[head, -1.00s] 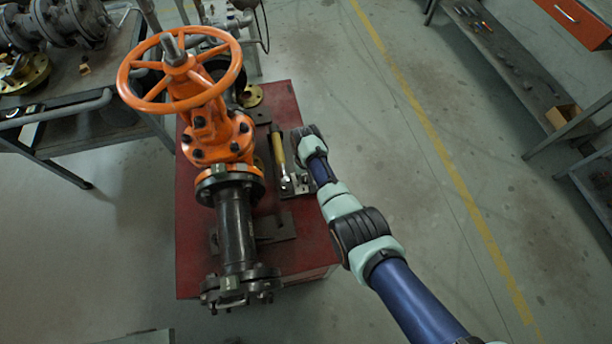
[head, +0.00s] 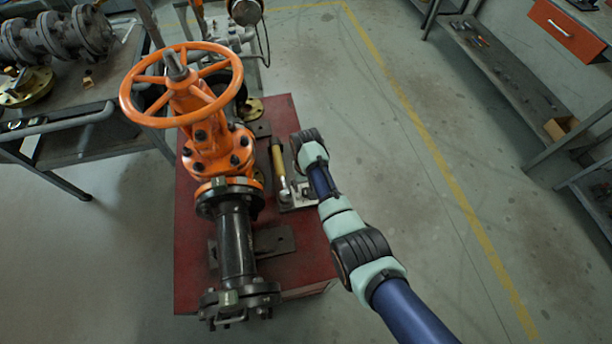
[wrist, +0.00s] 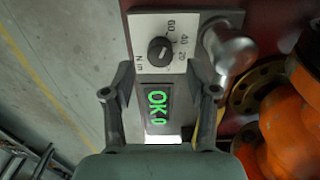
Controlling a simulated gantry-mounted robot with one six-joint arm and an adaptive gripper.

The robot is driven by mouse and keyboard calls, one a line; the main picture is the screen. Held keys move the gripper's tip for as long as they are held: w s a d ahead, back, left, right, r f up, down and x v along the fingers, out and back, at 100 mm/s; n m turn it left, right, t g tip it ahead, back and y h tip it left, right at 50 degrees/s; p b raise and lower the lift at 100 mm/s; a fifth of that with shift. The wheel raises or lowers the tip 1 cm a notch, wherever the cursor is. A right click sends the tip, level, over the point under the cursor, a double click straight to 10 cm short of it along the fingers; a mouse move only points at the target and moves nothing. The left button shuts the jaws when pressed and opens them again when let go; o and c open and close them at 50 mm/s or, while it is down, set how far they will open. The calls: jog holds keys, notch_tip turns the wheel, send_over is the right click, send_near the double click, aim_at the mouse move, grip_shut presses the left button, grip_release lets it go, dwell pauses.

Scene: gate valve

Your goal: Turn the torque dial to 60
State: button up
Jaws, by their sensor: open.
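In the wrist view, the torque dial (wrist: 160,51) is a round black knob on a white plate (wrist: 143,28) marked 20, 40, 60 and "N m". I cannot clearly tell where its pointer stands. Below it a dark display (wrist: 157,117) shows green characters reading like "OK 0". My gripper (wrist: 160,80) is open, one finger on each side of the panel, with nothing between the tips. The knob lies just beyond the fingertips. In the head view, my wrist hides the gripper and dial, right of a yellow-handled tool (head: 279,163).
An orange gate valve (head: 207,150) with a large handwheel (head: 127,100) stands left on the red table (head: 195,265). In the wrist view, a rounded metal part (wrist: 232,50) sits close right of the dial. The floor to the right is clear.

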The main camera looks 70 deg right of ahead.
aim_at(306, 191)
notch_tip(306, 191, up, 8)
